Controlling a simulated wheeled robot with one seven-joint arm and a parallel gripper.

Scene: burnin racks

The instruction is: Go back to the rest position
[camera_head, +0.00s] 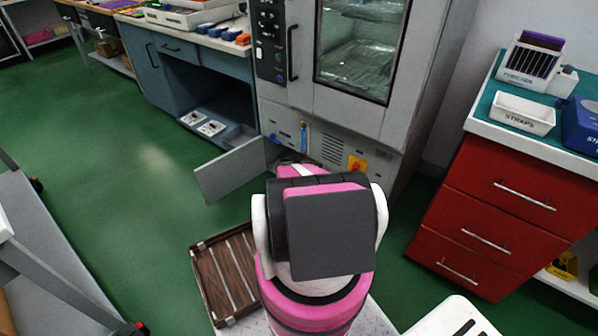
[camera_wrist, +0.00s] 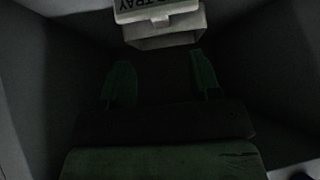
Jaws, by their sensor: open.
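My gripper (camera_wrist: 161,70) shows in the wrist view with its two green fingers apart and nothing between them. It is inside a dark, walled space. A pale box (camera_wrist: 165,38) with a label ending in "TRAY" is just beyond the fingertips, apart from them as far as I can see. In the head view my pink and white arm reaches forward toward the lower front of the oven cabinet (camera_head: 330,140), and it hides my gripper.
A low grey door (camera_head: 232,168) stands open left of my arm. A brown slatted tray (camera_head: 222,278) lies low at front left. A red drawer unit (camera_head: 490,215) stands to the right, a blue-grey workbench (camera_head: 180,75) at back left. Green floor (camera_head: 120,180) is clear at left.

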